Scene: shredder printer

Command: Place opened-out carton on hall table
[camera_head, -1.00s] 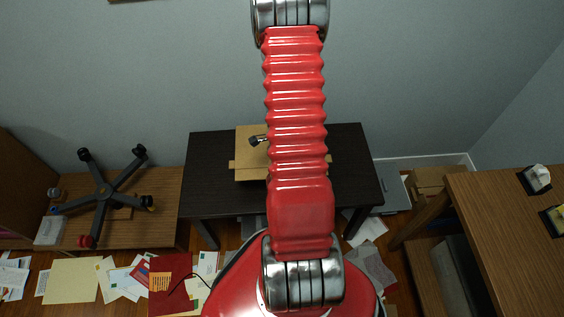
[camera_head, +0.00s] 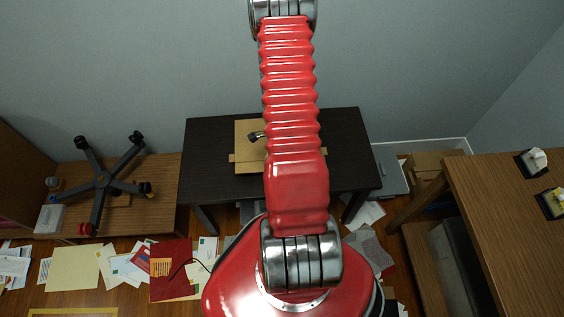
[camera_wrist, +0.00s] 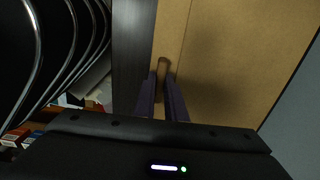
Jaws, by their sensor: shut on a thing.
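The opened-out carton (camera_head: 245,160) is a flat tan cardboard sheet with a narrow flap at its left side. In the head view it shows over the dark hall table (camera_head: 204,170), left of centre, partly hidden behind my red arm. I cannot tell whether it rests on the top or hangs just above it. In the wrist view the carton (camera_wrist: 235,60) fills the upper right, with a fold line along its left part. My gripper (camera_wrist: 164,100) is shut on a brown piece of the carton near its left edge.
A wooden desk (camera_head: 500,200) stands at the right, with cardboard boxes (camera_head: 432,162) beside it. An upturned chair base (camera_head: 104,182) lies on a low wooden surface at the left. Papers (camera_head: 75,270) cover the floor. The table's left and right ends look clear.

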